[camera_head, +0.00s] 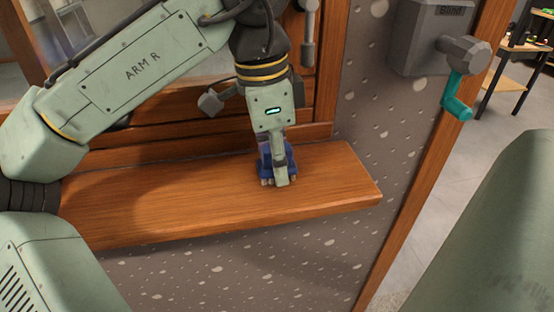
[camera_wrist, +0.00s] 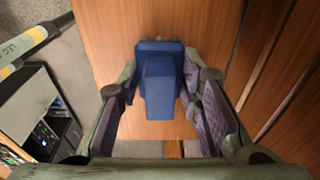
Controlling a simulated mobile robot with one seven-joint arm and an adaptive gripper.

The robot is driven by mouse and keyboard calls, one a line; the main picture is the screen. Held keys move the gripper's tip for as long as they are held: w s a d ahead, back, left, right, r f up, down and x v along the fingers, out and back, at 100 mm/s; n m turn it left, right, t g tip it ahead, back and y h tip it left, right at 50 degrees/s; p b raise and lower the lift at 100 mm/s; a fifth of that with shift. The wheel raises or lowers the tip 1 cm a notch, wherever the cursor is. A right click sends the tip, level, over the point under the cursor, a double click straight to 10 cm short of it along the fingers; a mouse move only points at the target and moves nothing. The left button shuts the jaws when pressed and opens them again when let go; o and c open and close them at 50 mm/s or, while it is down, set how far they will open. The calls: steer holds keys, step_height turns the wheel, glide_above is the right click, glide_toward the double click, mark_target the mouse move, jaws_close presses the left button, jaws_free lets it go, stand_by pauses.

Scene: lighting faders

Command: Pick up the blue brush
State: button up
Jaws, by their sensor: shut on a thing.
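The blue brush (camera_wrist: 158,80) is between the two fingers of my gripper (camera_wrist: 160,100) in the wrist view, with its blocky blue handle toward the camera. In the head view the blue brush (camera_head: 266,165) shows partly behind my gripper (camera_head: 279,178), low over the wooden shelf (camera_head: 335,182). My gripper points down and is shut on the brush. Pale bits show at the brush's lower edge. I cannot tell whether the brush touches the shelf or is just above it.
A grey box with a teal-handled crank (camera_head: 458,92) is on the speckled wall to the right. Wooden slats rise behind the shelf. The shelf is bare to the left and right of my gripper.

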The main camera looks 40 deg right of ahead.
steer(key=shift+r, duration=0.1)
steer(key=shift+r, duration=0.5)
step_height(320, 180, up, 2)
steer(key=shift+r+b, duration=0.2)
steer(key=shift+b, duration=0.45)
steer(key=s+a+b, duration=0.2)
steer(key=s+a, duration=0.2)
steer(key=s, duration=0.3)
steer(key=s+a+r+b, duration=0.1)
steer(key=s+a+b, duration=0.1)
steer(key=s+a, duration=0.2)
steer(key=s, duration=0.2)
steer(key=shift+s+a+r, duration=0.15)
steer(key=shift+s+r, duration=0.1)
steer(key=shift+s, duration=0.15)
steer(key=o, duration=0.6)
steer(key=c, duration=0.4)
